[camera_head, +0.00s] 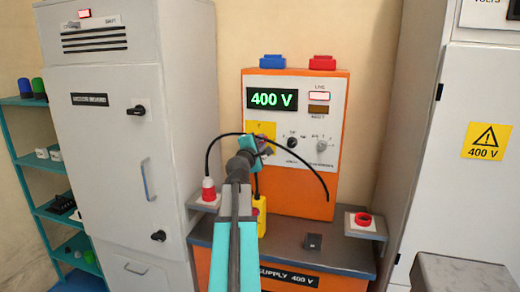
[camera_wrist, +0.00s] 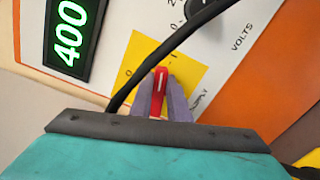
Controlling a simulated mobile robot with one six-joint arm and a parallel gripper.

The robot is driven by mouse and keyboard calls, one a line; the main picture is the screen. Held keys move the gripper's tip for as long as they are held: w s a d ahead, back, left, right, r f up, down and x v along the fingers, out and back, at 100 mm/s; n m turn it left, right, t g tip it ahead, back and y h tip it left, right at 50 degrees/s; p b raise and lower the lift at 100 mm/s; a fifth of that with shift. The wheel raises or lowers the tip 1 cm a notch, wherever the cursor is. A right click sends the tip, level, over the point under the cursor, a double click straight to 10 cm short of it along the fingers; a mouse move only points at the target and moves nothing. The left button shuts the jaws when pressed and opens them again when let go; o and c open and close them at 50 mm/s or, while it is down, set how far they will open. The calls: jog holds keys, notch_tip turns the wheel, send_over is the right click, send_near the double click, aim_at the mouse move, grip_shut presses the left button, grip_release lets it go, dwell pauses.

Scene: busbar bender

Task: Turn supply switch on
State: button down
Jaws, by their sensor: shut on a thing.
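The supply switch is a red handle (camera_wrist: 158,94) on a yellow plate (camera_wrist: 190,72) marked 0 and 1. My gripper (camera_wrist: 161,100) is shut on the red handle, one purple finger on each side. The handle's top end points between the 0 and 1 marks, nearer the 1; its exact setting is hard to tell. In the head view the yellow plate (camera_head: 265,128) shows on the orange supply unit (camera_head: 285,202), with my gripper (camera_head: 262,146) in front hiding the handle. The unit's display (camera_head: 272,99) reads 400 V in green. The LIVE lamp (camera_head: 319,96) looks lit.
A black cable (camera_head: 307,166) arcs in front of the panel and across the wrist view, close to my gripper. Two knobs (camera_head: 292,143) sit right of the switch. Grey cabinets flank the unit.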

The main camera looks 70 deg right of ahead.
jog(key=shift+s+f+m+b, duration=0.1)
jog(key=shift+f+m+b, duration=0.1)
jog(key=shift+m+b, duration=0.6)
jog(key=shift+f+m+b, duration=0.15)
jog(key=shift+m+b, duration=0.5)
jog(key=shift+m, duration=0.25)
jog(key=c, duration=1.7)
grip_release()
jog(key=shift+a, duration=0.2)
jog(key=shift+s+a+b, duration=0.2)
jog(key=shift+a+b, duration=1.15)
jog(key=shift+a, duration=1.95)
jog(key=shift+s+a+b, duration=0.15)
jog(key=shift+a+b, duration=1.2)
jog(key=shift+a, duration=1.95)
